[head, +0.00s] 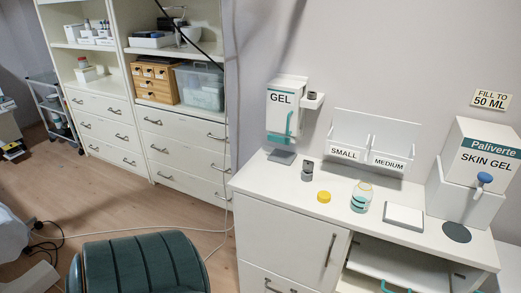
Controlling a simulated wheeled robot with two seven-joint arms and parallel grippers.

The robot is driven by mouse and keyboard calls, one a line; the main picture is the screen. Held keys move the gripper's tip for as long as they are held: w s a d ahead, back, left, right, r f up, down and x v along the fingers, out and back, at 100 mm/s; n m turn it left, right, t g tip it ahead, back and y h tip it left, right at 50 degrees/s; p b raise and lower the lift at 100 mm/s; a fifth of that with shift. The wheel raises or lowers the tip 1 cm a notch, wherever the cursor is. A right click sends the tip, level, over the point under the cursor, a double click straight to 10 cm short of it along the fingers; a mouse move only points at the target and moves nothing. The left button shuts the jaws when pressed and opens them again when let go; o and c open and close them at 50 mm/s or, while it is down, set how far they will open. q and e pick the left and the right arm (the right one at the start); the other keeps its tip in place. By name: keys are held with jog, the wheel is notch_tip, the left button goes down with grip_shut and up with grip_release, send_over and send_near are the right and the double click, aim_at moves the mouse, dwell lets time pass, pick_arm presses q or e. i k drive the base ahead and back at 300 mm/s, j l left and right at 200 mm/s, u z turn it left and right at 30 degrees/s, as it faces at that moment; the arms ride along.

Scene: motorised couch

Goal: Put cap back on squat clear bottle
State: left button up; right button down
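A squat clear bottle (361,198) with a teal-and-white label stands upright on the white counter (290,187). Its top looks open, with a pale rim, but it is too small to be sure. A yellow cap (324,197) lies on the counter just left of the bottle, apart from it. Neither of my grippers is in view.
A GEL dispenser (280,108), a small grey container (308,170), a SMALL/MEDIUM holder (366,149), a white flat block (403,217) and a Paliverte skin gel box (483,160) surround them. A teal padded couch (140,265) is at the lower left. The counter's front left is clear.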

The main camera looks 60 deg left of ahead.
aim_at(361, 198)
jog(key=u, duration=1.35)
